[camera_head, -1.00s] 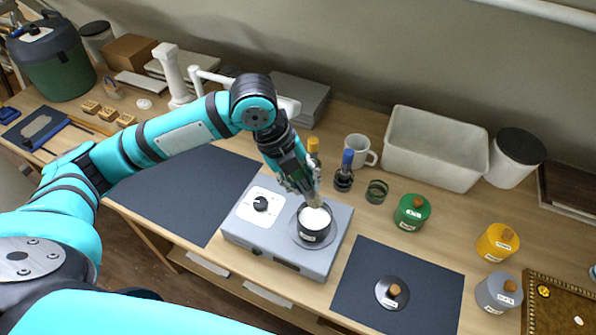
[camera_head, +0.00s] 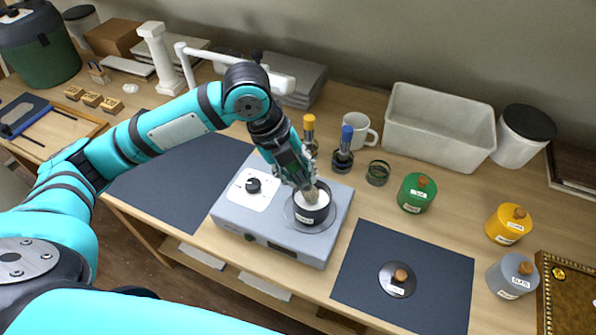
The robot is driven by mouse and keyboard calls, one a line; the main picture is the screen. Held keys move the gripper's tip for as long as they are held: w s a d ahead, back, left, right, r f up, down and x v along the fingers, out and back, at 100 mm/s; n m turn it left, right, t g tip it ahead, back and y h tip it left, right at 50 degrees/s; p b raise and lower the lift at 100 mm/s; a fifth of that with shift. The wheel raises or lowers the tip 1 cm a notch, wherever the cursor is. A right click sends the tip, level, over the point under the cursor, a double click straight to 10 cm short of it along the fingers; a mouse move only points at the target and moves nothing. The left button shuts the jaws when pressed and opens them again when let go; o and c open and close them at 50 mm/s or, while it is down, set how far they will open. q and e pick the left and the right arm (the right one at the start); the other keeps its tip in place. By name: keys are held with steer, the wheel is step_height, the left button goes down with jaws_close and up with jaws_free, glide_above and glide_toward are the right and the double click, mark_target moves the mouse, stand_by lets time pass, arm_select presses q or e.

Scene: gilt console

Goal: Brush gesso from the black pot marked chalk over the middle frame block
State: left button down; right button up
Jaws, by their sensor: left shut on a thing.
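The black pot (camera_head: 311,213) with a white label stands open on the grey hotplate (camera_head: 281,242); its lettering is too small to read. White gesso shows inside. My left gripper (camera_head: 302,183) is over the pot, shut on a brush (camera_head: 311,196) that points down into it. The brush's lower end is inside the pot, and its bristles are hard to make out. Three small wooden blocks stand in a row at the far left, and the middle block (camera_head: 92,99) is between the other two. My right gripper is not in view.
Green (camera_head: 417,193), yellow (camera_head: 508,224) and grey (camera_head: 513,276) pots stand right. Bottles (camera_head: 343,158) and a mug (camera_head: 359,130) stand close behind the hotplate. The left dark mat (camera_head: 190,190) looks bare.

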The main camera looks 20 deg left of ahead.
arm_select(q)
steer(key=shift+f, duration=0.6)
stand_by(1.0)
steer(key=shift+s+f, duration=0.1)
steer(key=shift+f, duration=0.05)
stand_by(2.0)
step_height(320, 180, up, 7)
steer(key=p, duration=0.8)
steer(key=shift+r+p, duration=0.2)
steer(key=shift+p, duration=0.1)
steer(key=shift+f, duration=0.1)
steer(key=c, duration=1.7)
jaws_free()
jaws_close()
